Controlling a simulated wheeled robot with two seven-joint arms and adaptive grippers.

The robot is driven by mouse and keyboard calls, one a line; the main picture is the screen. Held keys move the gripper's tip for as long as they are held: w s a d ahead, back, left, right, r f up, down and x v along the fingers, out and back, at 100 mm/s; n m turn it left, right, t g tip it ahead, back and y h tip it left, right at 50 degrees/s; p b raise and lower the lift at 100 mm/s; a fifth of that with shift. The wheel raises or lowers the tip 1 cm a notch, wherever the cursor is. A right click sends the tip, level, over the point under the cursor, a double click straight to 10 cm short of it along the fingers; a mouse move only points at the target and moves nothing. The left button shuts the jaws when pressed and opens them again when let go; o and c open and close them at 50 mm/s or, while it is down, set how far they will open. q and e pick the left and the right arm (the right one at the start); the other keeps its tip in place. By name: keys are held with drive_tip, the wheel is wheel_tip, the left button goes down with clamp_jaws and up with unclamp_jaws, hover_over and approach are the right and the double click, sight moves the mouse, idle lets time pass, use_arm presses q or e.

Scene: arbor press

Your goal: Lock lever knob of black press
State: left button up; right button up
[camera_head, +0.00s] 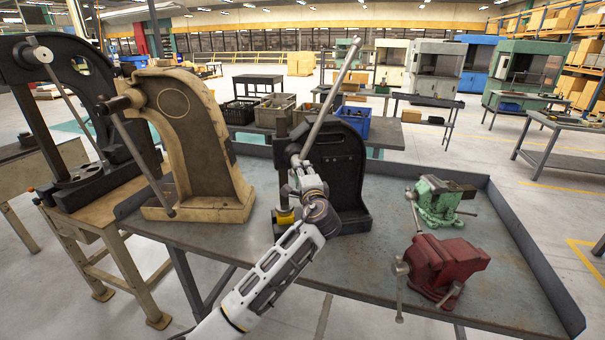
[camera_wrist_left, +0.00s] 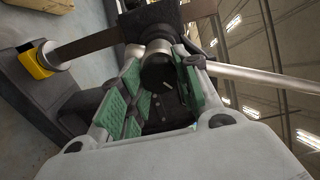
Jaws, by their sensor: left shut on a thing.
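The black press (camera_head: 350,160) stands on the grey worktable, and its grey lever rod (camera_head: 332,85) slants up to the right from the hub. My left gripper (camera_head: 297,175) is at the hub, in front of the press. In the left wrist view its green-padded fingers (camera_wrist_left: 160,68) lie on both sides of a dark round knob (camera_wrist_left: 157,75), shut on it. The lever rod (camera_wrist_left: 265,77) runs off to the right there. In the head view the knob is mostly hidden by the gripper. My right gripper is not in view.
A beige press (camera_head: 195,130) stands left of the black one, and another dark press (camera_head: 85,95) is farther left. A green vise (camera_head: 437,200) and a red vise (camera_head: 440,268) sit to the right. A yellow piece (camera_head: 285,216) is at the black press's base.

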use_arm(q)
drive_tip(key=shift+f+m, duration=0.1)
drive_tip(key=shift+m, duration=0.4)
drive_tip(key=o, duration=1)
drive_tip(key=shift+d, duration=0.1)
drive_tip(key=s+d, duration=0.2)
drive_tip(key=s, duration=0.9)
drive_tip(key=shift+s+d, duration=0.15)
drive_tip(key=shift+s, duration=0.25)
